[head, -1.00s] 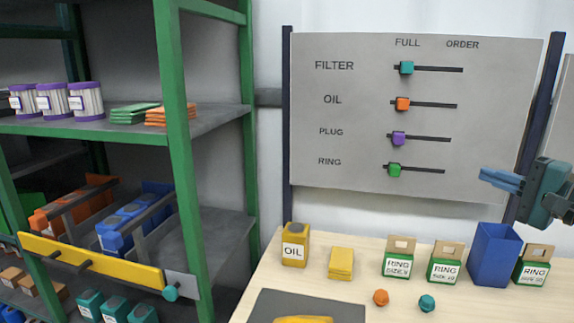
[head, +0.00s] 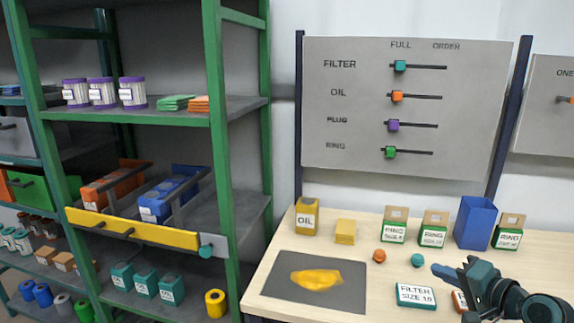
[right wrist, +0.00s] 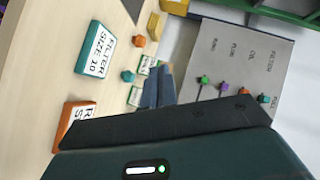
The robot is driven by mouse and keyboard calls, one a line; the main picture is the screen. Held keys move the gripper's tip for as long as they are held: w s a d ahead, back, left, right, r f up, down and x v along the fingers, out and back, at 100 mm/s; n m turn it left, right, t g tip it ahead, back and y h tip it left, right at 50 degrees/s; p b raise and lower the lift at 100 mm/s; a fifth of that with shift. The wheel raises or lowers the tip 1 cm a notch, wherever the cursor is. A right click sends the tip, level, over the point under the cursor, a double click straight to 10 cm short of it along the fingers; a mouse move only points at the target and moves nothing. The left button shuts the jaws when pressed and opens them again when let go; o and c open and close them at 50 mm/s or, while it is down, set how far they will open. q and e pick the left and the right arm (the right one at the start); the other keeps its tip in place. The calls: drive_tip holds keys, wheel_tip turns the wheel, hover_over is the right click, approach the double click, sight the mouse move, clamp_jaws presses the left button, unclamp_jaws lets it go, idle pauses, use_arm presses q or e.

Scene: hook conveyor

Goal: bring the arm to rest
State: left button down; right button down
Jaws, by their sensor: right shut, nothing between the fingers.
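My right gripper (head: 440,270) is at the lower right of the head view, above the right part of the workbench. Its blue fingers are together with nothing between them. In the right wrist view the shut fingers (right wrist: 158,88) point toward the board and the bench's back edge. My left gripper is in neither current view. The grey board (head: 345,160) on the wall has several slider knobs, all at the left, under FULL.
The workbench (head: 270,255) holds a yellow cloth on a dark mat (head: 350,298), an OIL can (head: 306,216), RING boxes, a blue bin (head: 475,222) and a FILTER box (head: 416,295) close to my right gripper. A green-framed shelf (head: 215,110) stands at left.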

drive_tip(key=s+a+f+n+g+h, duration=0.1)
drive_tip(key=s+a+f+n, duration=0.25)
drive_tip(key=s+f, duration=0.35)
drive_tip(key=s+a+f+n+g+h, duration=0.15)
drive_tip(key=s+a+f, duration=0.3)
drive_tip(key=f, duration=0.45)
drive_tip(key=s+a+f+n, duration=0.2)
drive_tip(key=s+a+n, duration=0.1)
drive_tip(key=s+a, duration=0.2)
drive_tip(key=s+a+f+n+p, duration=0.1)
drive_tip(key=s+a+f+n, duration=0.2)
drive_tip(key=s, duration=0.6)
drive_tip(key=shift+s+a+n, duration=0.25)
drive_tip(key=shift+a+n, duration=0.15)
drive_tip(key=shift+a, duration=0.75)
drive_tip(key=shift+f, duration=0.1)
